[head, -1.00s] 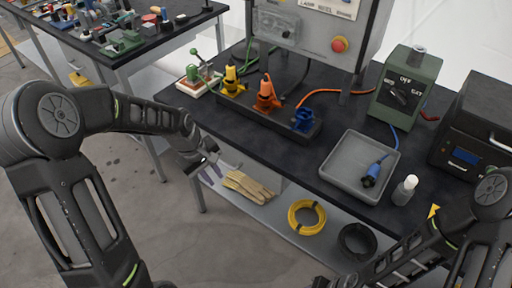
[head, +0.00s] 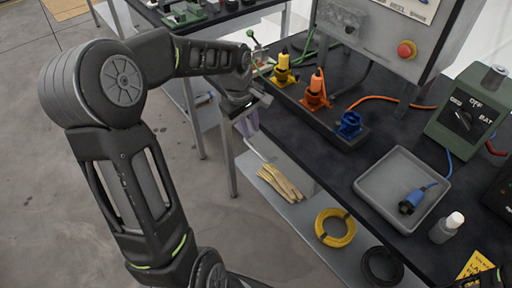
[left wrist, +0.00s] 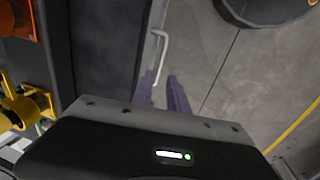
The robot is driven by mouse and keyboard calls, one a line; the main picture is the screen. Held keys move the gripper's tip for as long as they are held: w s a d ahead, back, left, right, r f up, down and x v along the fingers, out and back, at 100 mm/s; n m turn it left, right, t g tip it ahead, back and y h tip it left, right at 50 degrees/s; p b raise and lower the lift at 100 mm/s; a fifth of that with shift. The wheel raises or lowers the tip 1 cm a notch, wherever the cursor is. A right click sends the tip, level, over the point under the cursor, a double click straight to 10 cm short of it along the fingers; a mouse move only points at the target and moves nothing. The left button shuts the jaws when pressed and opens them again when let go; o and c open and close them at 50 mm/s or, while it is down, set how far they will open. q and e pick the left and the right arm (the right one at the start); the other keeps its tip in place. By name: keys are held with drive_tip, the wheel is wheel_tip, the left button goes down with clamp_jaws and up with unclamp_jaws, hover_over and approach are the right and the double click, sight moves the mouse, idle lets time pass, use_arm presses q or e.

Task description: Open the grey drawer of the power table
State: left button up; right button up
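The power table (head: 385,120) has a dark top and a light frame. In the left wrist view a pale bar handle (left wrist: 164,50) stands out from the table's front edge. The grey drawer's front is seen almost edge-on there, and I cannot make out how far it is out. My left gripper (head: 246,124) is at the table's front edge, near its left end. In the left wrist view its two purple-grey fingers (left wrist: 163,92) are apart with nothing between them, close to the handle's near end; contact is not visible.
On the table are yellow, orange and blue plugs (head: 349,124) in a rack, a grey tray (head: 376,194), a green switch box (head: 470,115) and a white-capped bottle (head: 447,228). Gloves (head: 280,183) and cable coils (head: 335,227) lie on the lower shelf. The floor at left is clear.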

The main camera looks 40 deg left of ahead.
sight(256, 150)
use_arm(q)
drive_tip(key=shift+f+b, duration=0.65)
drive_tip(key=shift+f, duration=0.15)
drive_tip(key=shift+w+d+f, duration=0.1)
drive_tip(key=shift+w+f, duration=0.15)
drive_tip(key=shift+f, duration=1.05)
drive_tip(key=shift+w+d+f, duration=0.1)
drive_tip(key=shift+w+f, duration=0.1)
drive_tip(key=shift+f, duration=1.05)
drive_tip(key=shift+w+d+f, duration=0.1)
drive_tip(key=shift+w+f, duration=0.15)
drive_tip(key=shift+f, duration=1.05)
clamp_jaws()
